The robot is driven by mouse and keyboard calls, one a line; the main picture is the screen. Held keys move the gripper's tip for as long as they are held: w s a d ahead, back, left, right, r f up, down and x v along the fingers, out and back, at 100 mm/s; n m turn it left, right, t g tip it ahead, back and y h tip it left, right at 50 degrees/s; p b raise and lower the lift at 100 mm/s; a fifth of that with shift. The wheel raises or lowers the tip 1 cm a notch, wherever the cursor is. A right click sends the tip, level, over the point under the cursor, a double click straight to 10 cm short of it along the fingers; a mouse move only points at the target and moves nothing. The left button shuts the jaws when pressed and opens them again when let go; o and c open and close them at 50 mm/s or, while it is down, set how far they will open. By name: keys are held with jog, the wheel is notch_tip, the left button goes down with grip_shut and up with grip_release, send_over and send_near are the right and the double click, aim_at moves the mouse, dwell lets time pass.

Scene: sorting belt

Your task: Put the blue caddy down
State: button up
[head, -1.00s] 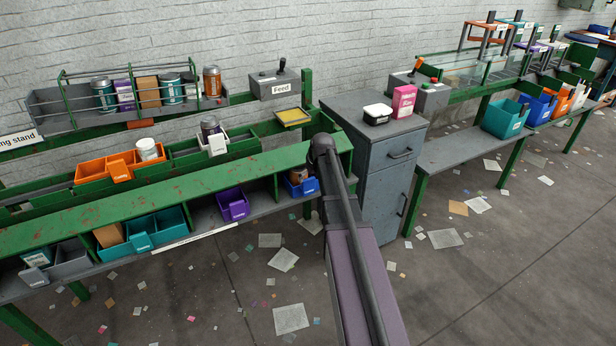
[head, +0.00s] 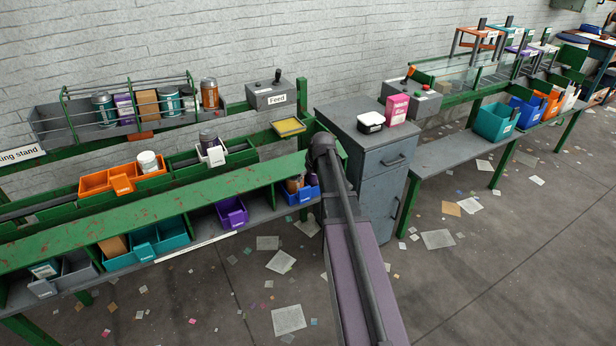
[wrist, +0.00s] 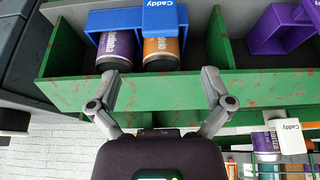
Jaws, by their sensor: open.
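The blue caddy (head: 309,195) stands in the right-end bay of the green bench's lower shelf in the head view, partly hidden by my arm. In the wrist view the blue caddy (wrist: 112,19) is at the top, with its white "Caddy" lettering on the front tab. It holds a purple can (wrist: 117,50) and an orange can (wrist: 161,54). My gripper (wrist: 160,84) is open and empty. Its fingers are spread wide in front of the green bench edge, apart from the caddy's tab. In the head view my arm hides the gripper.
A purple caddy (head: 231,212) stands in the bay to the left, beyond a green divider (wrist: 218,38). Teal bins (head: 160,238) are farther left. The green bench top (head: 150,205) overhangs the shelf. A grey cabinet (head: 377,185) stands just right of the bench.

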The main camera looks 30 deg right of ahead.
jog(key=shift+s+a, duration=0.1)
dwell(0.6)
jog(key=s+a+f+g, duration=0.1)
jog(key=s+a+g, duration=0.3)
jog(key=s+a, duration=1.7)
jog(key=a, duration=0.2)
jog(key=shift+a+f+g, duration=0.2)
jog(key=shift+a+g, duration=0.1)
